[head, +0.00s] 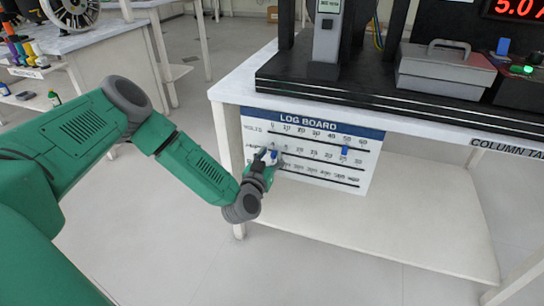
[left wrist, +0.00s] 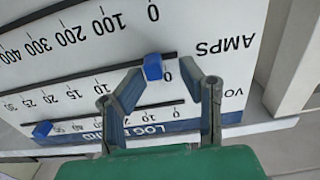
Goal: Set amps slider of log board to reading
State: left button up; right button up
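The log board (head: 312,150) is a white panel with a blue title strip, hung on the front of the bench. Its blue amps slider (left wrist: 153,66) sits at the zero end of the amps rail; in the head view it is largely hidden by the gripper. My left gripper (head: 268,158) is at the board's left side. In the left wrist view, where the board appears upside down, its two fingers (left wrist: 168,76) are apart, with the slider between the tips, nearer the left one. The red digital display (head: 520,8) reads 5.0 and a cut-off digit. My right gripper is not in view.
The blue volts slider (head: 345,151) stands near 50, and also shows in the left wrist view (left wrist: 42,130). A grey toolbox (head: 445,72) and a black rig base (head: 370,92) stand on the bench above. An empty lower shelf (head: 360,230) lies below the board.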

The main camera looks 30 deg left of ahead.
aim_at(286, 152)
pick_arm(q)
jog(key=shift+a+f, duration=0.35)
jog(key=shift+a, duration=0.45)
grip_shut()
jog(key=shift+d, duration=0.25)
jog(key=d, duration=0.2)
jog(key=d+p, duration=0.1)
jog(key=shift+w+d+r, duration=0.25)
jog(key=shift+w+d, duration=0.05)
jog(key=shift+w, duration=0.05)
jog(key=shift+d, duration=0.3)
jog(key=shift+w+f, duration=0.1)
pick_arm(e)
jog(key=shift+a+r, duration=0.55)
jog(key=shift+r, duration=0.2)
pick_arm(q)
jog(key=shift+d, duration=0.15)
jog(key=shift+c, duration=1.1)
grip_release()
jog(key=shift+d, duration=0.1)
jog(key=shift+o, duration=1.1)
jog(key=shift+d, duration=0.1)
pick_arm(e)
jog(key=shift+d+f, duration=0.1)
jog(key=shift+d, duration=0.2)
